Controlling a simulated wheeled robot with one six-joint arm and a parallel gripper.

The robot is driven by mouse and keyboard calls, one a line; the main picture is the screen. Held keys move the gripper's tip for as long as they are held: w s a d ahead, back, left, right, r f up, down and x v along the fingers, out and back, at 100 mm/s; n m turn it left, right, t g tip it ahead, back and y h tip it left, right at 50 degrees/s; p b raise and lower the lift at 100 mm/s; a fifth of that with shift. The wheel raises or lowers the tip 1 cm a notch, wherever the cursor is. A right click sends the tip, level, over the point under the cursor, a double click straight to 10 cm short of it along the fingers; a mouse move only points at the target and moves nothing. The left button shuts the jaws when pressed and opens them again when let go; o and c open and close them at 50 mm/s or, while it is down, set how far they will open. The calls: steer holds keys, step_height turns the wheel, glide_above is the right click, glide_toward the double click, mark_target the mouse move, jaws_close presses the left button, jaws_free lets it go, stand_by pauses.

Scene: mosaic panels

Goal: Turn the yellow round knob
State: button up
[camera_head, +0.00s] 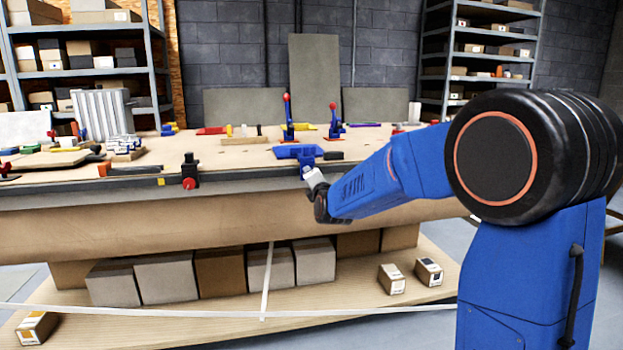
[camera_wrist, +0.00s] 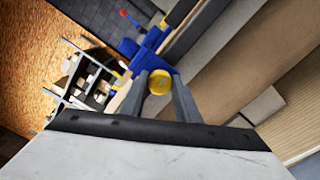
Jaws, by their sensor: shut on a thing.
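The yellow round knob (camera_wrist: 160,83) shows in the wrist view, in front of a blue vise-like body (camera_wrist: 147,57) at the bench edge. My gripper (camera_wrist: 160,88) has one grey finger on each side of the knob and is shut on it. In the head view my gripper (camera_head: 310,178) is at the front edge of the bench, just below the blue vise (camera_head: 300,152). The knob itself cannot be made out in the head view.
The wooden workbench (camera_head: 235,160) carries tools, clamps and blocks. A black clamp with a red knob (camera_head: 189,172) sits on its front edge, left of my gripper. Boxes (camera_head: 165,277) stand on the lower shelf. Shelving racks stand behind.

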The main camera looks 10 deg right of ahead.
steer(key=shift+f, duration=0.1)
stand_by(0.3)
steer(key=o, duration=1)
steer(key=s, duration=1.7)
steer(key=shift+s, duration=0.25)
steer(key=s+d+f+m+g, duration=0.2)
steer(key=s+f+m+g, duration=0.2)
steer(key=s+m, duration=0.4)
steer(key=s+d+f+m+g, duration=0.2)
steer(key=s+f+m+g, duration=0.2)
steer(key=s, duration=1.3)
steer(key=s+d+f+m+g, duration=0.2)
steer(key=s+f+m+g, duration=0.3)
steer(key=s+f+m, duration=0.3)
steer(key=shift+s+d+f+m, duration=0.15)
steer(key=shift+s+m, duration=0.85)
steer(key=shift+s, duration=0.2)
steer(key=shift+s+d+f+m, duration=0.1)
steer(key=shift+s+d+m, duration=0.05)
steer(key=shift+s+m, duration=0.95)
